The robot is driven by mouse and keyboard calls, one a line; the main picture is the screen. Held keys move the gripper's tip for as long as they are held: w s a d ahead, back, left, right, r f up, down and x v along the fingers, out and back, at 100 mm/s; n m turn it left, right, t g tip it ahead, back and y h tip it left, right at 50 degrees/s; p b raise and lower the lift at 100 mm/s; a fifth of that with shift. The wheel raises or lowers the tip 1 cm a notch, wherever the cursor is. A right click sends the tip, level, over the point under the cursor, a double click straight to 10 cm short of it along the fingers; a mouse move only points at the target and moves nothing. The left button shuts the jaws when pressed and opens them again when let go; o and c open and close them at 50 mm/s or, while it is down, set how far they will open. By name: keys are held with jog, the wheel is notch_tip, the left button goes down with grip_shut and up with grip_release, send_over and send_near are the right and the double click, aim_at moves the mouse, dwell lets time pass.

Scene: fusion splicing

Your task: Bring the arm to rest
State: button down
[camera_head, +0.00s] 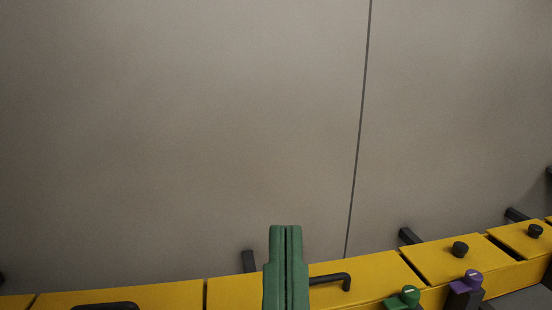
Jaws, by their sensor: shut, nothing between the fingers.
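My gripper (286,230) shows at the bottom middle of the head view as two green fingers side by side, pointing up in the picture. The fingers are shut against each other with only a thin dark line between them, and nothing is held. They stand in front of a yellow panel row, and their tips overlap the grey wall behind. The rest of my arm is below the picture's edge and hidden.
Yellow boxes (360,270) run along the bottom, with dark handles (330,278) and black knobs (460,249). A green knob (409,295) and a purple knob (473,278) sit at lower right. The grey wall (180,130) with a dark seam is bare above.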

notch_tip(320, 180, up, 13)
jog(key=p, duration=1)
jog(key=shift+w+a+r+p, duration=0.2)
jog(key=shift+a+p, duration=0.1)
jog(key=shift+a, duration=0.1)
